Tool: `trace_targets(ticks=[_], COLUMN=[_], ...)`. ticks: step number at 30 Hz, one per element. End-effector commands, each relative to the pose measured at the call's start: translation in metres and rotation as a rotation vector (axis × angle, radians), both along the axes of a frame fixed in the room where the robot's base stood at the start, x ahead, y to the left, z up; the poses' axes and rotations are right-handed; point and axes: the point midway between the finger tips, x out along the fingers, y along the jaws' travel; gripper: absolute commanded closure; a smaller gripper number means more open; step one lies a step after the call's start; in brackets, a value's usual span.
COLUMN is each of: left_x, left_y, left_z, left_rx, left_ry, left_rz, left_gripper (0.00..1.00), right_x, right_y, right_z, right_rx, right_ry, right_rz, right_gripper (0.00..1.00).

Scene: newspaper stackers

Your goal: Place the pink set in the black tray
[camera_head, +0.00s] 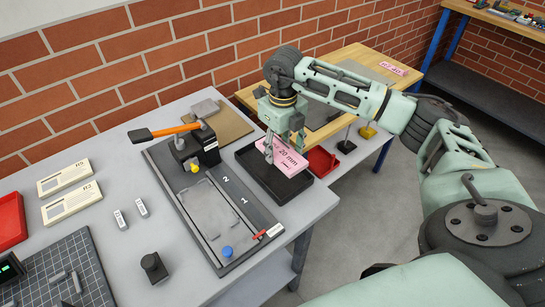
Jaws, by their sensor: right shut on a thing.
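The pink set (291,164), a flat block marked "20 mm", is at the black tray (261,183). My right gripper (284,150) points down and is shut on the pink set from above. The pink set is over the right part of the tray, inside its outline in the picture. I cannot tell whether it touches the tray floor. The gripper hides part of its back edge. The tray stands on the grey table, right of the dark fixture plate. My left gripper is not in view.
A red tray (321,160) is close on the right. Another pink label (394,68) lies on the wooden table behind. A brick wall bounds the back.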

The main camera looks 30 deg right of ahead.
Motion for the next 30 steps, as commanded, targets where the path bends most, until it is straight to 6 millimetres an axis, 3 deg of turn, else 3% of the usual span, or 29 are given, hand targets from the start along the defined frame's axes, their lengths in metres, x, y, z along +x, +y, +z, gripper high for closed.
trace_targets(ticks=[6, 16, 28, 29, 30], left_x=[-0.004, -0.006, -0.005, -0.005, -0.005], left_y=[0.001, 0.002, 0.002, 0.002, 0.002], left_z=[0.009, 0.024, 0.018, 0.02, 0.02], left_rx=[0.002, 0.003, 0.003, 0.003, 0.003], left_ry=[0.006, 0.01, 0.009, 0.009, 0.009], left_rz=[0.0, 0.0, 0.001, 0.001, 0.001], left_gripper=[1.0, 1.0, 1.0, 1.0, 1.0], right_x=[0.011, 0.011, 0.011, 0.011, 0.011], right_y=[0.02, 0.021, 0.021, 0.021, 0.021], right_z=[-0.013, -0.051, -0.059, -0.058, -0.057], right_rx=[0.0, 0.0, 0.0, 0.0, -0.001], right_ry=[0.0, 0.001, -0.001, -0.001, 0.0], right_rz=[0.0, 0.0, 0.001, 0.001, 0.001], right_gripper=[0.76, 0.76, 0.76, 0.45, 0.41])
